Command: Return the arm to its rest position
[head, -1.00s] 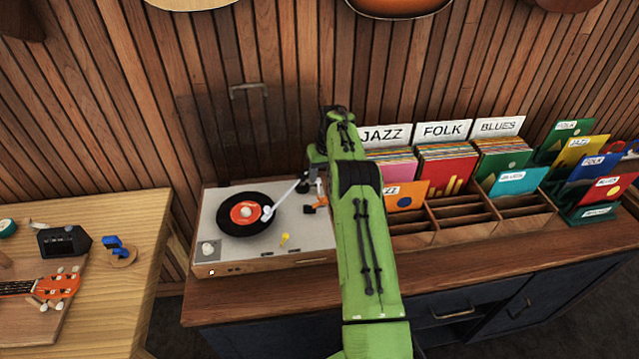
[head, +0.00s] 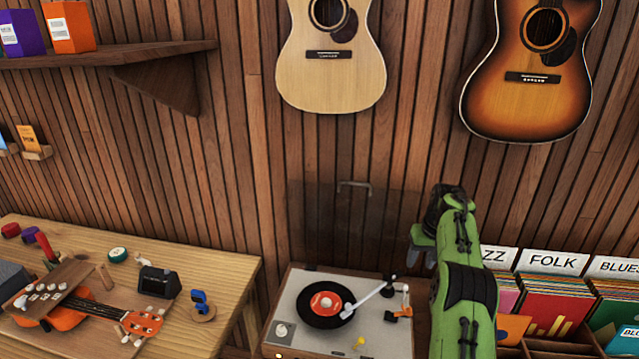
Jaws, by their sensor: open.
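My green arm (head: 465,290) reaches up from the lower edge on the right side of the head view.
Record bins with JAZZ, FOLK and BLUES cards (head: 553,262) stand right of my arm, which covers part of them. Two guitars (head: 330,65) hang above. A wooden workbench (head: 225,270) with an orange ukulele (head: 140,322) is at left, below a shelf (head: 110,53).

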